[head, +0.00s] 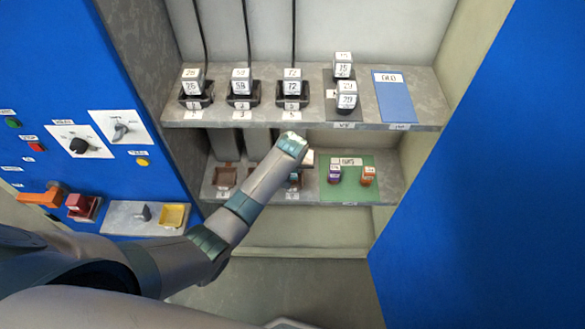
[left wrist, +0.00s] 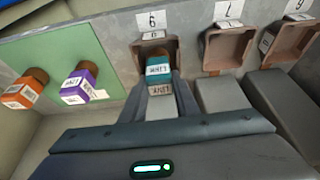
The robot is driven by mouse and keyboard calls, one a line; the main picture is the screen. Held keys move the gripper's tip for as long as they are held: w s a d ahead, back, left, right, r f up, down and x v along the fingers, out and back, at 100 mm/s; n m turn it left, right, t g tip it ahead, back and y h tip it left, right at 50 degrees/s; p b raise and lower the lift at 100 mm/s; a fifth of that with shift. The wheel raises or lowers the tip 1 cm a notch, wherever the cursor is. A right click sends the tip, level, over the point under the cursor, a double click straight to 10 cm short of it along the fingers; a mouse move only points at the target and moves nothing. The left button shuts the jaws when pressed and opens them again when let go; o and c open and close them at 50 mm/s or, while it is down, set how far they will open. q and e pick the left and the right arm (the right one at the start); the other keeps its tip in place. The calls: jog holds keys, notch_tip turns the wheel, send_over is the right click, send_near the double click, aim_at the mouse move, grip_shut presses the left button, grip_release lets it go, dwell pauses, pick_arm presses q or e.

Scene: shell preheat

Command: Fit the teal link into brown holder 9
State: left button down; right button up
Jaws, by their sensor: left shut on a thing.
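The teal link (left wrist: 158,56) with white labels is between the fingers of my left gripper (left wrist: 162,84) in the left wrist view. The gripper is shut on it. The link is at the mouth of the brown holder (left wrist: 152,43) closest to the green mat, whose tag reads as an upside-down 9. How deep the link sits in the holder is hidden. In the head view my left arm reaches over the lower shelf and hides the fingers and most of this holder. A bit of teal (head: 294,178) shows beside the arm. My right gripper is not in view.
Two more brown holders (left wrist: 228,46) stand empty beside it. A green mat (head: 347,190) bears a purple link (head: 334,174) and an orange link (head: 368,175). The upper shelf (head: 320,115) overhangs, with several labelled grey blocks. Blue panels flank the recess.

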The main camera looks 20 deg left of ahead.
pick_arm(q)
jog(key=shift+f, duration=0.3)
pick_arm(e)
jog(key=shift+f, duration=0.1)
pick_arm(q)
jog(key=c, duration=1.4)
grip_release()
jog(key=shift+o, duration=0.2)
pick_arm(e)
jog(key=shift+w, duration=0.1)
pick_arm(q)
jog(key=shift+r, duration=0.1)
jog(key=shift+r, duration=0.2)
jog(key=shift+s+d+r, duration=0.1)
jog(key=shift+s+r, duration=0.05)
jog(key=shift+r, duration=0.25)
jog(key=s+d+b, duration=0.2)
jog(key=s+d, duration=0.1)
jog(key=s, duration=0.8)
jog(key=shift+s+d+r, duration=0.15)
jog(key=shift+s, duration=0.2)
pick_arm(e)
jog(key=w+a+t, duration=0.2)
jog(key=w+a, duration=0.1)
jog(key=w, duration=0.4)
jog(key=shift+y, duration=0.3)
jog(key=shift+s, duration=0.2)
